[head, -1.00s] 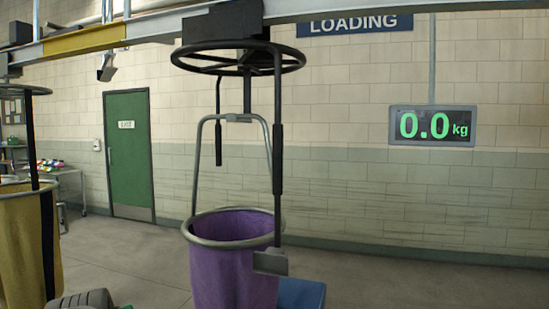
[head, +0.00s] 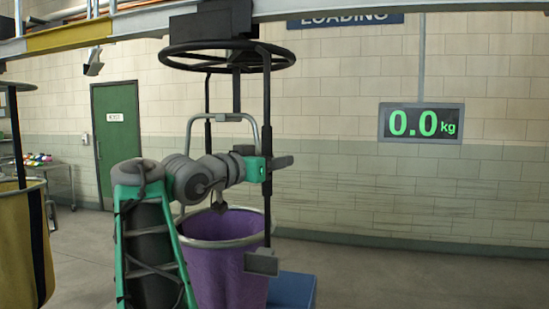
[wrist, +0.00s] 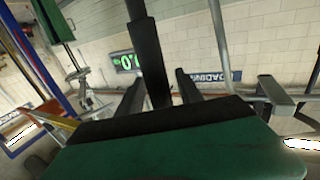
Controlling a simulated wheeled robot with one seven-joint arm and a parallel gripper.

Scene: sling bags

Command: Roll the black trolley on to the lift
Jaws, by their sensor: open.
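The black trolley (head: 212,22) hangs on the overhead rail, with a black ring and dark vertical bars below it. A purple bag (head: 225,270) with a grey rim and grey hoop hangs under it. My gripper (head: 284,162) is open at the right-hand vertical bar (head: 267,110). In the wrist view a dark bar (wrist: 147,55) stands between the two fingers of my gripper (wrist: 160,85); I cannot tell whether they touch it. A yellow rail section (head: 68,37) lies left of the trolley; I cannot tell whether it is the lift.
A yellow bag (head: 22,240) hangs at the far left under another dark ring. A blue box (head: 292,290) stands right of the purple bag. The weight display (head: 421,123) reads 0.0 kg. The green door (head: 117,140) and side table are further back. The right floor looks clear.

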